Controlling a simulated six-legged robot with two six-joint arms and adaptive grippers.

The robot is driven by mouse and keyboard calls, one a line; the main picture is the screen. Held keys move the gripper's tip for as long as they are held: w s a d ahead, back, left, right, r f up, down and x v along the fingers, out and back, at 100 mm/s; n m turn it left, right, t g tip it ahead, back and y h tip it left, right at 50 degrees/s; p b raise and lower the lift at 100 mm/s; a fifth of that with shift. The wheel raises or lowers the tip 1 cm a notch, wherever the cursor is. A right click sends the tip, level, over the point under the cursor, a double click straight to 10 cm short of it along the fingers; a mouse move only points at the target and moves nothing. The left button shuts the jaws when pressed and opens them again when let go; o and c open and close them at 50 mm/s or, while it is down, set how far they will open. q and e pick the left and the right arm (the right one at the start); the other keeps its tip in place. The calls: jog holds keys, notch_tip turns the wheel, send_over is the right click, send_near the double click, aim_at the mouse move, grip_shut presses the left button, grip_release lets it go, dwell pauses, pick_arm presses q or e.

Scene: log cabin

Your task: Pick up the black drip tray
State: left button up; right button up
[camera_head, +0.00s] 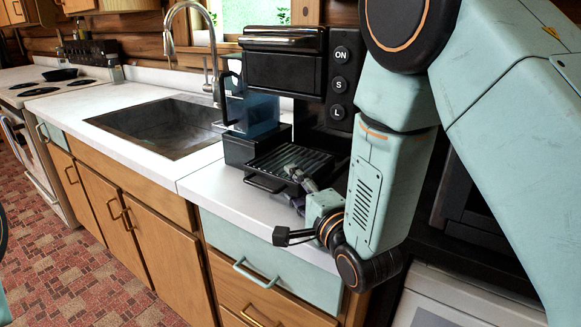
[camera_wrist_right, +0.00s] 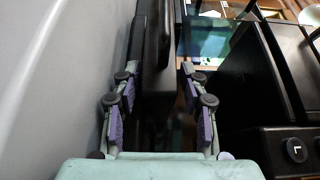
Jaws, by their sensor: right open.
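The black drip tray (camera_head: 290,160) with its slatted top sits at the base of the black coffee machine (camera_head: 285,75). A handle loop sticks out at its front, low on the left. My right gripper (camera_head: 297,175) is at the right front part of the tray, low over the counter. In the right wrist view, my right gripper (camera_wrist_right: 159,75) is open, with its purple-padded fingers on either side of a black part that looks like the drip tray (camera_wrist_right: 158,80). I cannot tell if the fingers touch it. My left gripper is not in view.
A blue see-through water container (camera_head: 252,112) stands on the machine's left. The sink (camera_head: 160,125) is further left, with a tall faucet (camera_head: 210,50). The white counter (camera_head: 225,190) is bare in front of the tray, ending at an edge above the drawers.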

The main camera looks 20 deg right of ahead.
grip_shut()
dwell(0.4)
notch_tip(320, 180, up, 9)
jog(key=p, duration=0.3)
jog(key=shift+w+r, duration=0.1)
jog(key=shift+r, duration=0.45)
